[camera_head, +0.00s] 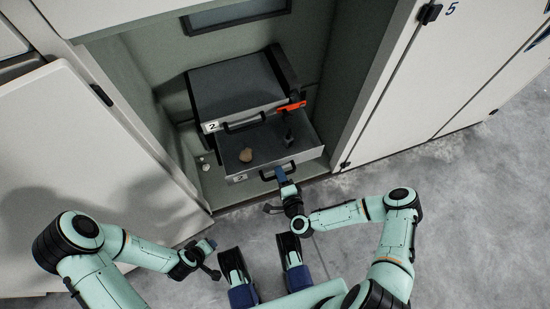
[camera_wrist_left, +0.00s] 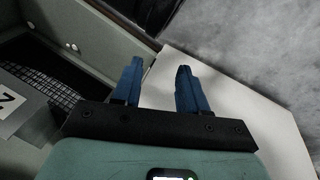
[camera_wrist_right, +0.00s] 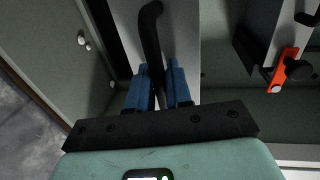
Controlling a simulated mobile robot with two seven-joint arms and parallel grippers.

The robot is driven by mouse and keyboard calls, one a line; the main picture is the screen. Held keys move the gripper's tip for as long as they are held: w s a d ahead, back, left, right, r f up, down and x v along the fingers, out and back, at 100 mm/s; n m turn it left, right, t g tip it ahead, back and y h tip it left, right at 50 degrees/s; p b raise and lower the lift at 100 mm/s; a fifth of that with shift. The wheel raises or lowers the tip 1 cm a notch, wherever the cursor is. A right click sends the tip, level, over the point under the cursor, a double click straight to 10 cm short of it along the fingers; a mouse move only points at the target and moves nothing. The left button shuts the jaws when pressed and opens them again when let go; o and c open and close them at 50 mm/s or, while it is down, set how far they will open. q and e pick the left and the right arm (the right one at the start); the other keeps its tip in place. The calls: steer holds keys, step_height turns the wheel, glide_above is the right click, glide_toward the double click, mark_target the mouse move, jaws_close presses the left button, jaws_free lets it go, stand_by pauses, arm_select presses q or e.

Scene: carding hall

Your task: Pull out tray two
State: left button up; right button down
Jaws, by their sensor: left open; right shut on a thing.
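A drawer unit stands inside the open cabinet. Its upper front carries a plate marked 2 (camera_head: 211,127) and a black handle (camera_head: 245,123). Below it, an open grey tray (camera_head: 225,157) sticks out, holding a brown lump (camera_head: 246,155) and a small dark item (camera_head: 289,138). The tray's own label plate (camera_head: 240,178) is too small to read surely. My right gripper (camera_head: 280,174) is shut on the tray's black front handle, which shows between its blue fingers in the right wrist view (camera_wrist_right: 152,45). My left gripper (camera_head: 210,244) is open and empty, left of the tray.
An orange-red piece (camera_head: 291,106) sits at the unit's right side. The pale cabinet door (camera_head: 75,160) stands open at left; a closed door (camera_head: 470,75) is at right. Grey floor (camera_head: 460,200) is clear at right.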

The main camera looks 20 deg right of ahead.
arm_select(q)
steer(key=s+d+r+g+h+p, duration=0.1)
steer(key=s+d+r+p, duration=0.1)
steer(key=s, duration=0.3)
steer(key=shift+s+d+r+g+p, duration=0.3)
steer(key=shift+d+r+g+p, duration=0.1)
steer(key=shift+r, duration=0.3)
arm_select(e)
steer(key=s, duration=1.1)
steer(key=shift+s+d, duration=0.15)
steer(key=shift+s, duration=0.1)
steer(key=c, duration=1.2)
jaws_free()
